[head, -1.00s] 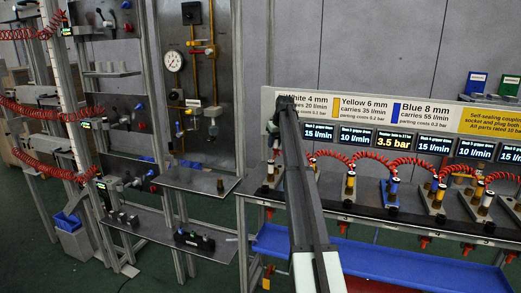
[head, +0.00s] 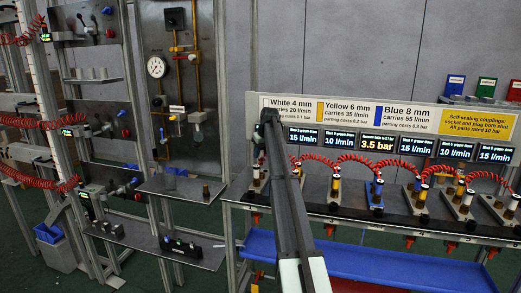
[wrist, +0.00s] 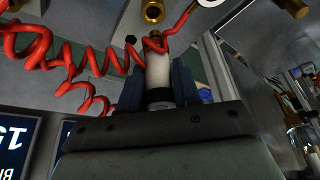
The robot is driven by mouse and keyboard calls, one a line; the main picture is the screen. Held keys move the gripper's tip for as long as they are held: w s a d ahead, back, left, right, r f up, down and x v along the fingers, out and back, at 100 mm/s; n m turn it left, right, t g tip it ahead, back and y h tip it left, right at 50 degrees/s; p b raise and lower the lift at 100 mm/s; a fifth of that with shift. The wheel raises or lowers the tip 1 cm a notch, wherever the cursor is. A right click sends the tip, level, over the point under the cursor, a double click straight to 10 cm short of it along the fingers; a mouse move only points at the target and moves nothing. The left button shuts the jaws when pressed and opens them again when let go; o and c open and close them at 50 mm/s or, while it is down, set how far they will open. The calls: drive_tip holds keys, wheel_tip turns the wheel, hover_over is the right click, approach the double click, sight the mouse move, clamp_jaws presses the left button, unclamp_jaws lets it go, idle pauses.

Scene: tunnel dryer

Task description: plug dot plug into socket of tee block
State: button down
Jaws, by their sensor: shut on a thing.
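In the wrist view my gripper (wrist: 158,88) is shut on a white cylindrical plug (wrist: 159,72). The plug has a brass end at the top and a dark ring low down between the blue-grey fingers. A red coiled hose (wrist: 95,62) passes at the plug's brass end; I cannot tell how it joins. A brass fitting (wrist: 152,11) shows above the plug, apart from it in the picture, but I cannot tell its depth. I cannot make out a dot, nor tell which part is the tee block.
The bench at right carries a row of couplings with red hoses under a sign (head: 350,112) and several lit displays. A blue tray (head: 340,262) lies below. At left, a panel with a gauge (head: 156,67) stands above a shelf holding a black block (head: 180,246).

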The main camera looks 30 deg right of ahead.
sight(261, 161)
drive_tip(key=shift+f, duration=1.5)
drive_tip(key=shift+f, duration=1.55)
idle(0.6)
drive_tip(key=c, duration=0.7)
unclamp_jaws()
drive_tip(key=v, duration=1.3)
drive_tip(key=shift+s+r, duration=0.2)
drive_tip(key=shift+r, duration=0.1)
